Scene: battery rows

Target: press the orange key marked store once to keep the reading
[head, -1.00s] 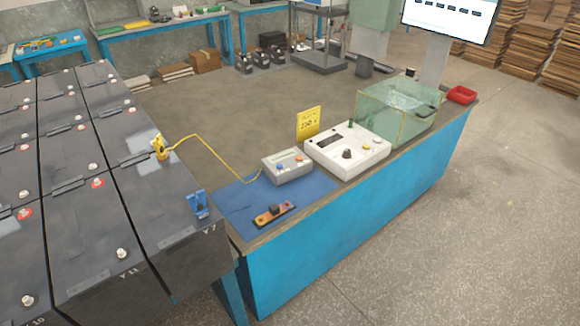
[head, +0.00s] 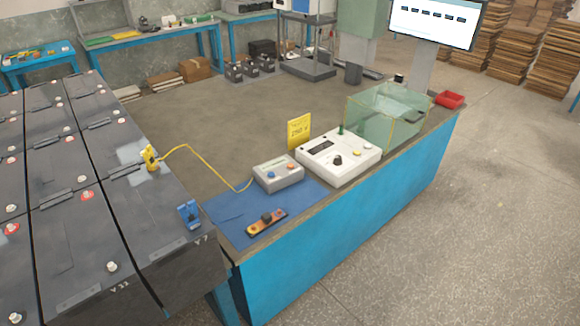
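A grey meter box (head: 278,173) stands on the blue mat at the near end of the bench. It has a small display on top, an orange key (head: 291,167) at its right and a blue key (head: 271,175) at its left. The lettering on the keys is too small to read. A yellow cable (head: 205,159) runs from the box to a yellow probe or clamp (head: 150,157) on a battery. Neither of my grippers shows in the head view.
A blue mat (head: 228,207) holds an orange and black tool (head: 266,222). A white instrument (head: 338,156), a yellow sign (head: 299,131), a clear green-tinted box (head: 386,118) and a red tray (head: 450,99) stand along the bench. A blue clip (head: 189,214) sits on the batteries. The floor right is clear.

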